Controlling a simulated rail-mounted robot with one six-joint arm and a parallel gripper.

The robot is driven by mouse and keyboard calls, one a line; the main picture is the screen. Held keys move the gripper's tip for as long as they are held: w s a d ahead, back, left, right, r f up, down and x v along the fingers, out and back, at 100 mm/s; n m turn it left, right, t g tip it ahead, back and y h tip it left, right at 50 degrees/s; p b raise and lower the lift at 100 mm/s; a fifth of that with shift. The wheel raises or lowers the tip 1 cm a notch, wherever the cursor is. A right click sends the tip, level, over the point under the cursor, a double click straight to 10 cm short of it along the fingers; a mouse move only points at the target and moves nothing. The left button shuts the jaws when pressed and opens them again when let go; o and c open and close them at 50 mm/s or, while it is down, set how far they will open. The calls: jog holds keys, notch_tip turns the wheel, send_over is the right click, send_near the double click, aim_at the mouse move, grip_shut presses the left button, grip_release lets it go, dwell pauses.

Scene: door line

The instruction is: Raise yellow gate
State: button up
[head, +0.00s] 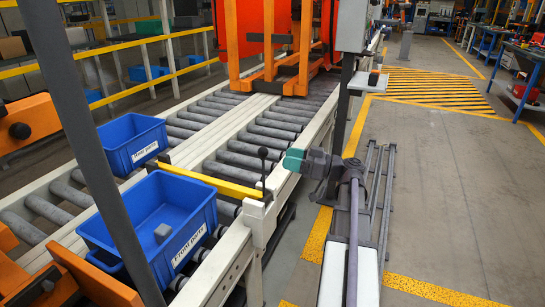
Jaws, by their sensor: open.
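The yellow gate (218,181) is a bar lying low, about level, across the near roller lane. Its right end meets a pale post (263,218) at the conveyor's side. An upright black lever with a round knob (263,153) stands at this post. My gripper (291,160) is at the teal end of my arm, just right of the lever and apart from it in the picture. Its fingers are too small to make out clearly, and I see nothing held in it.
A blue bin (119,218) labelled "Front parts" sits on the near lane before the gate. Another blue bin (113,157) stands on the farther lane. An orange frame (268,70) spans the conveyor behind. A dark post (342,120) rises beyond my arm.

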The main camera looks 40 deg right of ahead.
jog(key=v, duration=0.2)
jog(key=shift+s+d, duration=0.2)
jog(key=shift+s, duration=0.05)
jog(key=s+a+f+m+g+h, duration=0.2)
jog(key=a+f+m+g+h, duration=0.5)
jog(key=a+f+m+g, duration=0.65)
jog(key=s+a+f+n+g+h, duration=0.1)
jog(key=a+f+n+h, duration=0.25)
jog(key=a, duration=0.65)
jog(key=s+a+f+n+h, duration=0.2)
jog(key=a+n, duration=0.2)
jog(key=a, duration=0.6)
notch_tip(320, 180, up, 22)
jog(key=p, duration=2.2)
jog(key=shift+w+d, duration=0.2)
jog(key=shift+w, duration=0.05)
